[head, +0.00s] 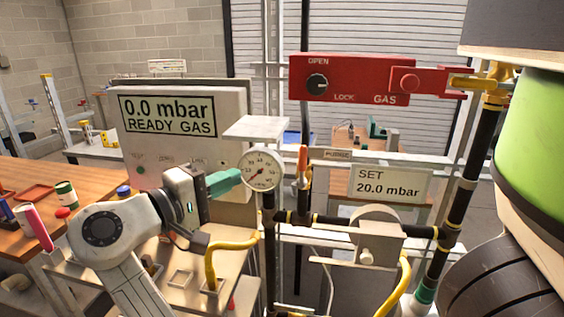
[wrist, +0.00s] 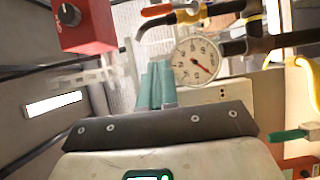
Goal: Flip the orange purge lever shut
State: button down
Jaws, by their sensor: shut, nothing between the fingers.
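The orange purge lever (head: 302,158) stands upright on a thin pipe, left of the small PURGE label (head: 337,154). It also shows at the top edge of the wrist view (wrist: 157,10), where the scene appears turned sideways. My gripper (head: 238,177) is left of the lever and apart from it, with the round dial gauge (head: 260,170) between them in the picture. Its teal fingers are together and empty. In the wrist view the fingers (wrist: 157,80) point towards the gauge's side, and the lever lies beyond them.
Black pipes with brass-coloured fittings (head: 340,222) run below the lever. A red gas lock box (head: 350,80) is above right, a SET 20.0 mbar sign (head: 388,185) below right. A panel reading 0.0 mbar (head: 170,115) stands behind my gripper. A yellow hose (head: 210,262) curves below it.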

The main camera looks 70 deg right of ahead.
jog(key=p, duration=0.3)
send_near(302, 169)
jog(key=w+d+r, duration=0.2)
jog(key=w+d, duration=0.1)
jog(key=d, duration=0.2)
jog(key=s, duration=0.1)
jog(key=s+d, duration=0.1)
jog(key=s, duration=0.1)
jog(key=s+p, duration=0.1)
jog(key=shift+s+d, duration=0.15)
jog(key=shift+d, duration=0.2)
jog(key=shift+s+d, duration=0.1)
